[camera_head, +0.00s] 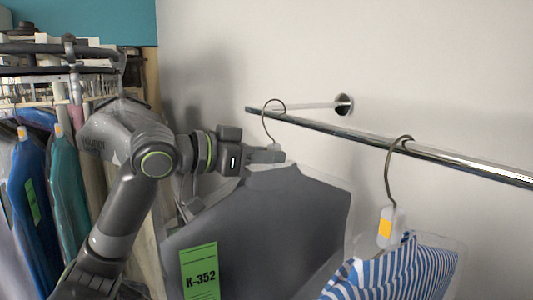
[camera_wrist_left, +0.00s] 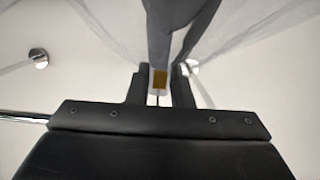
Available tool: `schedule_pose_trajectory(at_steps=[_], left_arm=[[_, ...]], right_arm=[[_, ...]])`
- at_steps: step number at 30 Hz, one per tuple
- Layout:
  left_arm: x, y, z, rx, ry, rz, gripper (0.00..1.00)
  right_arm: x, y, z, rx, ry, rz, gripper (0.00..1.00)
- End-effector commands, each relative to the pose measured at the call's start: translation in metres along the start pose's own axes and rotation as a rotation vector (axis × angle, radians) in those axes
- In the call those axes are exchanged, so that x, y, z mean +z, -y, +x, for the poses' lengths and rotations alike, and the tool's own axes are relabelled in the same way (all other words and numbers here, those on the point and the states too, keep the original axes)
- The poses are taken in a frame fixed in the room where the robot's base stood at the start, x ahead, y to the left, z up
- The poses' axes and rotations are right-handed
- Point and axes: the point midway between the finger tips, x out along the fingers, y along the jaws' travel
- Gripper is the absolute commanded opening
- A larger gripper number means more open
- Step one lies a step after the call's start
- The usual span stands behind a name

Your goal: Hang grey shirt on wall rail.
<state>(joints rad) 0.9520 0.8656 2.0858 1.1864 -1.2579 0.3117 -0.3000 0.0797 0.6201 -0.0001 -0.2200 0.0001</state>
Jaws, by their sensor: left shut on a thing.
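The grey shirt (camera_head: 270,215) hangs in a clear cover with a green K-352 tag (camera_head: 199,272). My left gripper (camera_head: 272,154) is shut on the neck of its hanger, just under the wire hook (camera_head: 264,120). In the left wrist view my left gripper (camera_wrist_left: 157,88) has the hanger neck with a brown-gold label (camera_wrist_left: 160,79) between its fingers, and grey cloth beyond. The hook is at the free left end of the chrome wall rail (camera_head: 340,132). I cannot tell whether it is around the rail or in front of it. My right gripper is not in view.
A blue-and-white striped shirt (camera_head: 398,275) hangs from the wall rail on the right by its own hook (camera_head: 391,170). A wall mount (camera_head: 344,104) carries the rail. A rack of blue and teal garments (camera_head: 68,190) stands at the left. The rail between the two hooks is clear.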

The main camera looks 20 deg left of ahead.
Motion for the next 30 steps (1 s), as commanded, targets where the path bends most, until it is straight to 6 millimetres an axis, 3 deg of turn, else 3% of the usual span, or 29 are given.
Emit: schedule_pose_trajectory(at_steps=[23, 24, 30], left_arm=[[0.013, 0.000, 0.002, 0.000, -0.002, 0.001, 0.00], [0.013, 0.000, 0.002, 0.000, -0.002, 0.001, 0.24], [0.013, 0.000, 0.002, 0.000, -0.001, 0.000, 0.45]], right_arm=[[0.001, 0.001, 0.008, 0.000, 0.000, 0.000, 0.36], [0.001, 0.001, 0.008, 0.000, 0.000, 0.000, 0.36], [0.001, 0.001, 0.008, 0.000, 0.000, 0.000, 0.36]])
